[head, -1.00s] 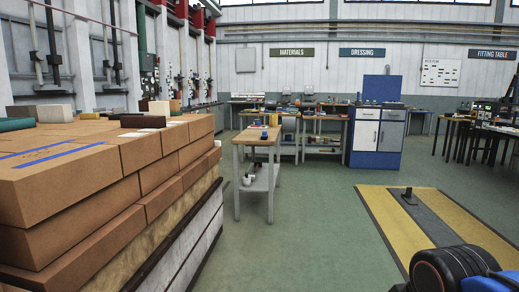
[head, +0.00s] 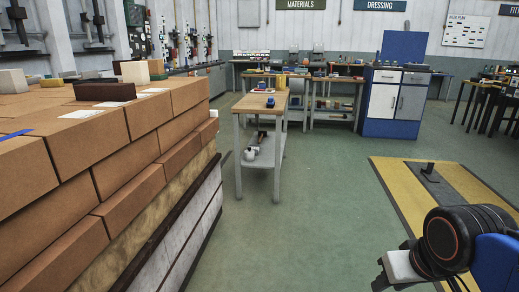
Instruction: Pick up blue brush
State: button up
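In the head view a small blue object (head: 270,101) lies on the wooden-top table (head: 246,106) ahead. It is too small to tell whether it is a brush. No other brush can be made out with certainty. Part of my arm shows at the lower right, with a pale and dark end piece that seems to be my gripper (head: 392,272). It is far from the table, over the floor. Its fingers are not clear, so I cannot tell whether it is open or shut, and I see nothing held.
A blue and white cabinet (head: 383,101) stands behind the table. Green floor (head: 300,215) lies open between the stack and the yellow-striped mat (head: 395,180).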

aim_at(270, 103)
jog(key=i, duration=1.65)
